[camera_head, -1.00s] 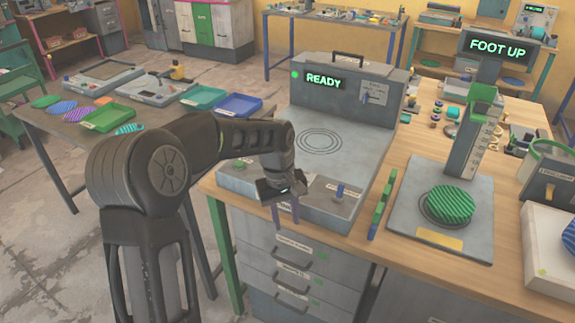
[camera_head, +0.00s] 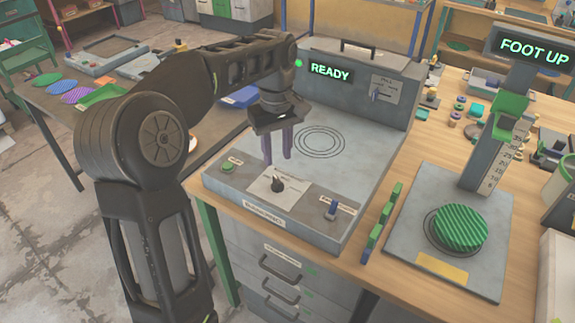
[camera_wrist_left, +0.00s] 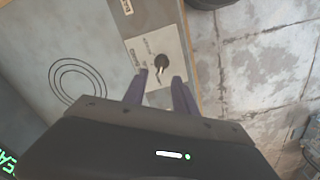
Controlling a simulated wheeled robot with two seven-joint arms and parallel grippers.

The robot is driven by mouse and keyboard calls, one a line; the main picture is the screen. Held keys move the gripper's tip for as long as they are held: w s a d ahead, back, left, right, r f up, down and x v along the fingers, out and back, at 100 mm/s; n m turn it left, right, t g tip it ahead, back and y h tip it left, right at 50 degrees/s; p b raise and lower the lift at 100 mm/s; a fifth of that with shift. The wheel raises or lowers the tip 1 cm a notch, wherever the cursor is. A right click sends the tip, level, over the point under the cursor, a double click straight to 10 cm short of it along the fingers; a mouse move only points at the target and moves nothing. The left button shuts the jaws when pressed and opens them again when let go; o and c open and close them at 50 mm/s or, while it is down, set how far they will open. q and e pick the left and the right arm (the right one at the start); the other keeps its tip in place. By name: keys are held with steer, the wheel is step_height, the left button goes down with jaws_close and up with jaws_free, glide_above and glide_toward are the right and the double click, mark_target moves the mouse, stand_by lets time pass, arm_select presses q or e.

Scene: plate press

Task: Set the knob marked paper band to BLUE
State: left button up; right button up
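A dark knob (camera_head: 277,185) sits on a pale label plate (camera_head: 262,193) on the sloped front of the grey press (camera_head: 235,203). The knob and its plate also show in the wrist view (camera_wrist_left: 161,62), just beyond the fingertips. The lettering around the knob is too small to read, so its setting cannot be told. My left gripper (camera_head: 277,160) is above and slightly behind the knob, fingers pointing down, apart and empty. In the wrist view its two purple fingers (camera_wrist_left: 160,76) stand apart with nothing between them. My right gripper is not in view.
A green button (camera_head: 228,167) is left of the knob and a blue switch (camera_head: 332,210) is right of it. The press display (camera_head: 330,71) reads READY. A stand with a green ribbed disc (camera_head: 460,228) and a FOOT UP sign (camera_head: 533,50) is at right.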

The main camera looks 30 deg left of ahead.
mark_target(277, 179)
arm_select(q)
steer(key=shift+s+r, duration=0.15)
steer(key=shift+s, duration=0.2)
steer(key=shift+w+f, duration=0.15)
steer(key=shift+f, duration=0.25)
steer(key=shift+f+p, duration=0.4)
steer(key=shift+f, duration=3.2)
steer(key=shift+c, duration=0.5)
jaws_close()
